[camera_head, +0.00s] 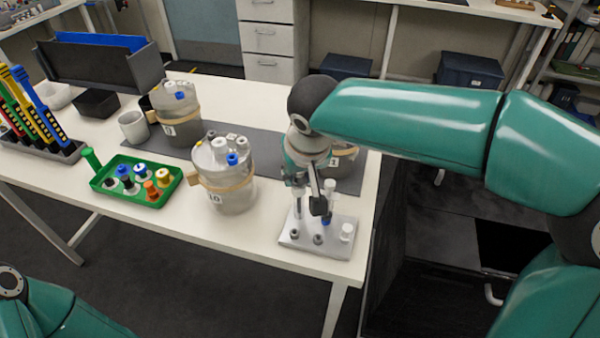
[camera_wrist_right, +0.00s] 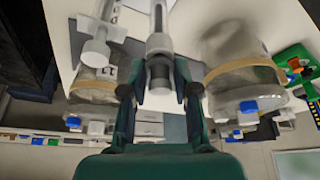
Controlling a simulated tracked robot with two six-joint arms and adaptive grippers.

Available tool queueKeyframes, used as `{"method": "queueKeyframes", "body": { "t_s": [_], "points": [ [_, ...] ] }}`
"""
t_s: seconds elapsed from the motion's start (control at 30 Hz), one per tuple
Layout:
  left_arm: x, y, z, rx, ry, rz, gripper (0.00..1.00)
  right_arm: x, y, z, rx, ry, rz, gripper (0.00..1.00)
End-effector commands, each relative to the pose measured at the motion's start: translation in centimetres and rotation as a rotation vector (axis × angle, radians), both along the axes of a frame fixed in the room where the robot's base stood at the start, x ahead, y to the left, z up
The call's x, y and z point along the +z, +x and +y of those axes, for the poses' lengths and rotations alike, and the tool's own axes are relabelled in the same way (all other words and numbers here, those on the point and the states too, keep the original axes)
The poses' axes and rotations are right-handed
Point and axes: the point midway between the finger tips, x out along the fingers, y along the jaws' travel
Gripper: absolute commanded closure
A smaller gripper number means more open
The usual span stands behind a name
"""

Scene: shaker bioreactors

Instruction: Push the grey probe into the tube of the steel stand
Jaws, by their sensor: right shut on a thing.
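The steel stand (camera_head: 318,245) is a flat metal plate near the right front corner of the table. It carries short sockets and upright white and grey parts. My right gripper (camera_head: 308,198) is over the stand, pointing down. In the right wrist view it (camera_wrist_right: 158,92) is shut on the grey probe (camera_wrist_right: 158,45), a grey cylinder with a darker end between the fingers. In the head view the fingers partly hide the probe, and I cannot tell whether its tip is inside the tube. My left gripper is out of view.
A third is partly behind my right arm. A green tray (camera_head: 110,187) with coloured caps and a pipette rack (camera_head: 55,153) are left. White table (camera_head: 230,245) is bare in front.

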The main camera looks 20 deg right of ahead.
Motion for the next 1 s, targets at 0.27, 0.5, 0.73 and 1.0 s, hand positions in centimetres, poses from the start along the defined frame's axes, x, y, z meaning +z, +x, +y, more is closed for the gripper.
{"method": "queueKeyframes", "body": {
  "t_s": [0.27,0.5,0.73,1.0],
  "points": [
    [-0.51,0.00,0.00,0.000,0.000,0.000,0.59,-0.52,0.01,0.00,0.000,0.000,0.000,1.00],
    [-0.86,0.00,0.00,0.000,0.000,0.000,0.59,-0.87,0.01,0.00,0.000,0.000,0.000,1.00],
    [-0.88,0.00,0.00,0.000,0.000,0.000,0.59,-0.90,-0.01,0.00,0.000,0.000,0.000,0.64],
    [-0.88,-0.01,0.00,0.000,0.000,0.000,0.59,-0.89,-0.01,0.00,0.000,0.000,0.000,0.41]
  ]
}}
